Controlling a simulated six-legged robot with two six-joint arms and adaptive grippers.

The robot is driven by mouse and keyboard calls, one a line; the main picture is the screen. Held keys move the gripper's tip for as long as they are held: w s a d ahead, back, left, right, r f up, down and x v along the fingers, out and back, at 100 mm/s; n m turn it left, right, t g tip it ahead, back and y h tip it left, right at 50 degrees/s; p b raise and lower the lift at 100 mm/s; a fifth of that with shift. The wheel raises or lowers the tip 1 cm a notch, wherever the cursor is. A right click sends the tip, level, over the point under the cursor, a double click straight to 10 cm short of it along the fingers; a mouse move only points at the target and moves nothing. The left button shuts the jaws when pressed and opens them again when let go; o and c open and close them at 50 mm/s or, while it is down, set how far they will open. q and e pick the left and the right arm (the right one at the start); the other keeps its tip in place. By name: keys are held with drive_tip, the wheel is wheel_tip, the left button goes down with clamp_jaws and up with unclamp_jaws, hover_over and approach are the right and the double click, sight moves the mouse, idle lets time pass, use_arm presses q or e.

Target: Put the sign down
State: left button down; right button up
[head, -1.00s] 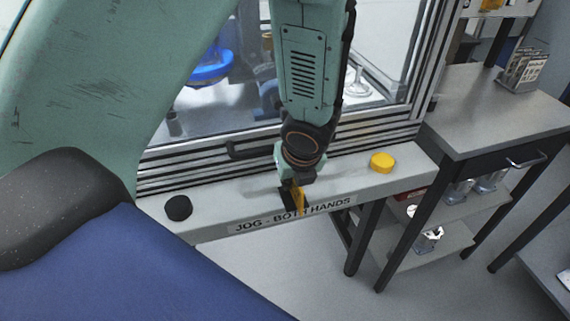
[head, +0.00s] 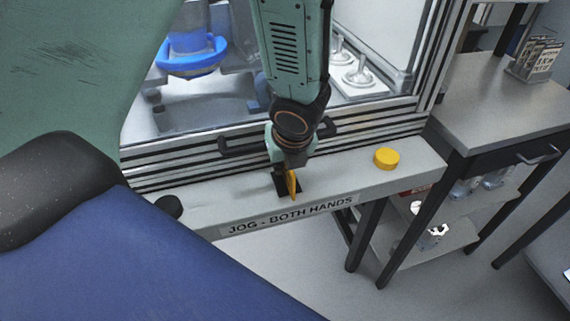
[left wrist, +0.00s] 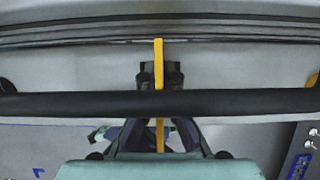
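The sign (head: 293,184) looks like a thin yellow plate, seen nearly edge-on in the head view. In the left wrist view it is a narrow upright yellow strip (left wrist: 159,63). My left gripper (head: 287,187) points down over the pale console ledge (head: 240,200), behind its "JOG - BOTH HANDS" label. Its dark fingers (left wrist: 159,76) lie on both sides of the strip and appear shut on it. I cannot tell whether the sign's lower edge touches the ledge. A dark bar (left wrist: 70,104) hides part of the strip and fingers. My right gripper is not in view.
A yellow button (head: 386,158) stands right of the gripper, a black button (head: 169,206) left, partly hidden. A dark door handle (head: 240,147) is behind the wrist. A grey bench (head: 490,105) with a card rack (head: 533,60) stands at right. The ledge between the buttons is mostly clear.

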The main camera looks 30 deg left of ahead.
use_arm(q)
drive_tip(key=shift+w+f, duration=0.1)
drive_tip(key=shift+s+a, duration=0.1)
drive_tip(key=shift+s, duration=0.35)
drive_tip(key=c, duration=2)
unclamp_jaws()
drive_tip(key=shift+f, duration=0.1)
drive_tip(key=shift+o, duration=1.4)
drive_tip(key=shift+w, duration=0.35)
drive_tip(key=shift+o, duration=0.9)
drive_tip(key=shift+s, duration=0.3)
drive_tip(key=shift+w, duration=0.2)
